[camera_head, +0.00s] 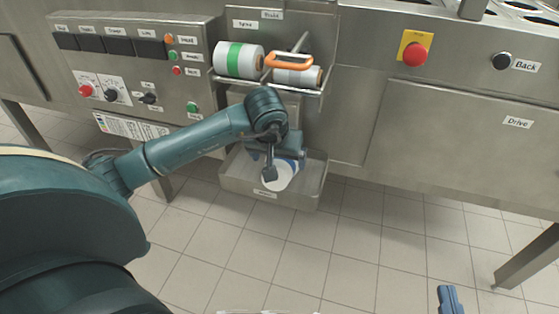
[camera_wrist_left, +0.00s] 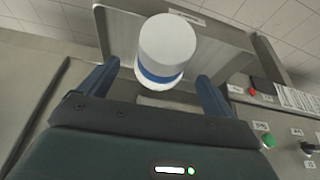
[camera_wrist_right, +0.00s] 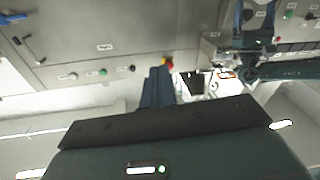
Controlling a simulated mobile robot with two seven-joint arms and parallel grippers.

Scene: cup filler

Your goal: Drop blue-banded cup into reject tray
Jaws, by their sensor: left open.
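The white cup with a blue band (camera_head: 283,179) is in the steel reject tray (camera_head: 243,187) below the machine front, tilted in the head view. In the left wrist view the cup (camera_wrist_left: 167,42) shows its white end and blue band, with the tray (camera_wrist_left: 228,35) around it. My left gripper (camera_head: 285,165) is open at the tray. Its fingers stand on either side of the cup, with gaps visible in the left wrist view (camera_wrist_left: 155,76). Whether the cup rests on the tray floor is hard to tell. My right gripper (camera_head: 449,299) is shut and empty, away from the tray.
Above the tray is a shelf with a green-banded roll (camera_head: 238,60) and an orange-handled tool (camera_head: 289,61). A control panel (camera_head: 150,75) is at the left. A red stop button (camera_head: 415,54) is at the right. The tiled floor (camera_head: 390,240) is open.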

